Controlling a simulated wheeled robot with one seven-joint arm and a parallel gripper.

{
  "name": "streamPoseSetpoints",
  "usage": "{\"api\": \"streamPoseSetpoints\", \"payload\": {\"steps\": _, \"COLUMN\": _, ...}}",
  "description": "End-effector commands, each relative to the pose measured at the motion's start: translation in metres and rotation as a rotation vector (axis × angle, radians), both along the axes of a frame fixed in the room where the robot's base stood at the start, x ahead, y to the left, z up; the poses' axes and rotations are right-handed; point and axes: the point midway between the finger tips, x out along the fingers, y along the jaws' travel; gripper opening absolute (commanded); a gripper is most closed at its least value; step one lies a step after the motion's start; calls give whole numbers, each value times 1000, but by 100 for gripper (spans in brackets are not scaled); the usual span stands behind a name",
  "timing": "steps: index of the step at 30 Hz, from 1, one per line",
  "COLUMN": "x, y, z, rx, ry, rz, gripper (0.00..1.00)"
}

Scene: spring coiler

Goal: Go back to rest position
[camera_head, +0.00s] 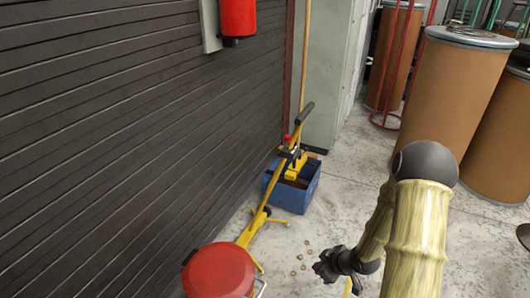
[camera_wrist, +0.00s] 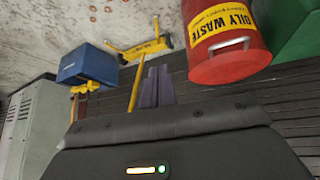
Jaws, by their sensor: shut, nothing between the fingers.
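My gripper (camera_head: 332,264) hangs low over the concrete floor in the head view, at the end of my bent, yellowish sleeved arm. It is right of the yellow jack and clear of it. In the wrist view its two grey-purple fingers (camera_wrist: 155,84) are together with nothing held between them. The dark gripper body with a small green light fills the bottom of that view.
A red can (camera_head: 219,270), labelled "OILY WASTE" in the wrist view (camera_wrist: 226,45), stands by the slatted wall (camera_head: 120,120). A yellow jack (camera_head: 254,228) and blue bin (camera_head: 290,196) stand beyond it. Brown drums (camera_head: 450,95) stand at right. Small reddish pieces (camera_head: 303,258) lie on the floor.

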Motion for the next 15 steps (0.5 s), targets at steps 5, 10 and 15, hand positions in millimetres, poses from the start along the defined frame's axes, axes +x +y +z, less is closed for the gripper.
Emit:
{"api": "streamPoseSetpoints", "payload": {"steps": 5, "x": -3, "y": -15, "z": 54, "rx": -125, "ry": 64, "rz": -161, "gripper": 0}}
{"api": "streamPoseSetpoints", "payload": {"steps": 10, "x": -20, "y": -22, "z": 104, "rx": -193, "ry": 127, "rz": -336, "gripper": 0}}
{"api": "streamPoseSetpoints", "payload": {"steps": 15, "x": -48, "y": -19, "z": 152, "rx": -206, "ry": 192, "rz": -514, "gripper": 0}}
